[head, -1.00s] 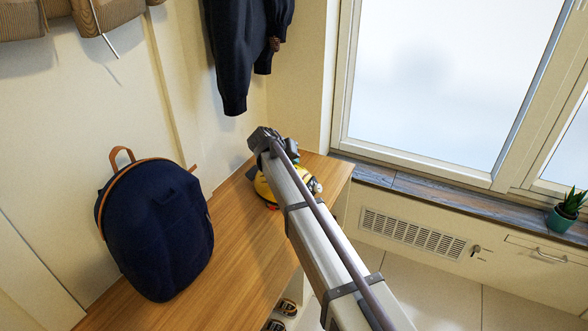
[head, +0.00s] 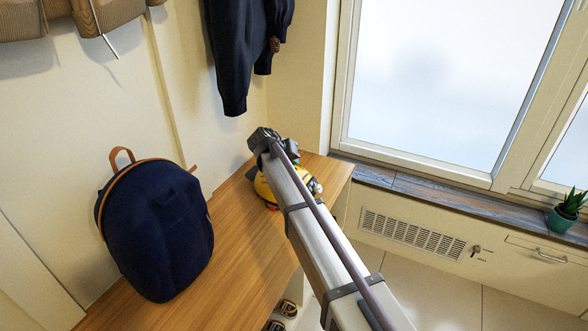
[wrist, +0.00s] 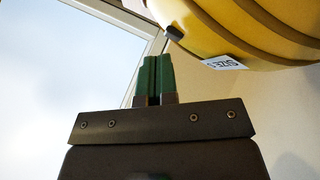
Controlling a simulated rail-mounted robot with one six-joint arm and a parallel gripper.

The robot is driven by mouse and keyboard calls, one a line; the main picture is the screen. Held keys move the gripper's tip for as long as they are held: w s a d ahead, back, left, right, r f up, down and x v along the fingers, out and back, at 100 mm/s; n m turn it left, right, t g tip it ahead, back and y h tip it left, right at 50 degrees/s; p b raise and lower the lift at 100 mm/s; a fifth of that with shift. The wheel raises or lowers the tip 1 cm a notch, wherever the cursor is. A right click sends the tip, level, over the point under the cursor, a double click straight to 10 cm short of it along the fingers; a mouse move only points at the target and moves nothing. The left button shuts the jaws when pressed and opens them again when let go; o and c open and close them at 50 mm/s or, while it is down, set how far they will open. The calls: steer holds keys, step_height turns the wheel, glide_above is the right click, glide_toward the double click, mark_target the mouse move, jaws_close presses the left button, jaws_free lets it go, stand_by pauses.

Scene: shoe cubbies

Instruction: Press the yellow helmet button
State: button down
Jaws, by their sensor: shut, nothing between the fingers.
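The yellow helmet (head: 264,190) sits on the wooden bench near its far end, mostly hidden behind my arm in the head view. In the wrist view the helmet (wrist: 245,30) fills the upper right, with ridges and a white size label. A small dark knob (wrist: 173,33) sticks out from its edge; I cannot tell for sure that it is the button. My gripper (wrist: 155,60) is shut and empty, its green fingertips just below the knob in the picture, with a visible gap between them. The fingers are hidden in the head view.
A navy backpack (head: 160,235) stands on the bench (head: 235,265) left of my arm. A dark jacket (head: 240,50) hangs on the wall above. A window (head: 450,70) with a dark sill and a potted plant (head: 567,210) is at the right. Shoes (head: 284,308) show below the bench.

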stand_by(0.4)
steer(key=shift+f+b, duration=0.45)
steer(key=shift+f, duration=0.15)
stand_by(0.3)
steer(key=shift+r+p, duration=0.45)
steer(key=shift+r, duration=0.2)
step_height(320, 180, up, 6)
steer(key=p, duration=0.6)
